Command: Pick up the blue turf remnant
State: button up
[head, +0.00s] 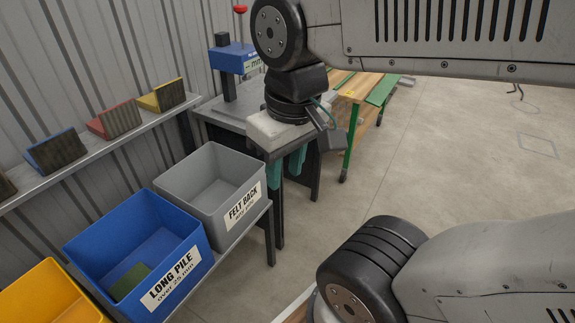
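The blue turf remnant (52,152) is a wedge-shaped piece with a blue edge and a dark brown, ribbed face. It rests tilted on the narrow wall shelf at the left, left of a red-edged piece. My gripper (288,175) hangs in the upper middle, pointing down, well to the right of the shelf and apart from the remnant. Its two teal fingers stand apart with nothing seen between them.
A red-edged piece (113,119) and a yellow-edged piece (162,96) share the wall shelf (95,148). Below stand a grey FELT BACK bin (243,206), a blue LONG PILE bin (178,282) holding a green piece (130,281), and a yellow bin (50,295). Open floor lies right.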

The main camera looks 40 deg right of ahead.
aim_at(53, 153)
jog(key=z, duration=0.45)
jog(key=i, duration=1.05)
jog(key=u, duration=1)
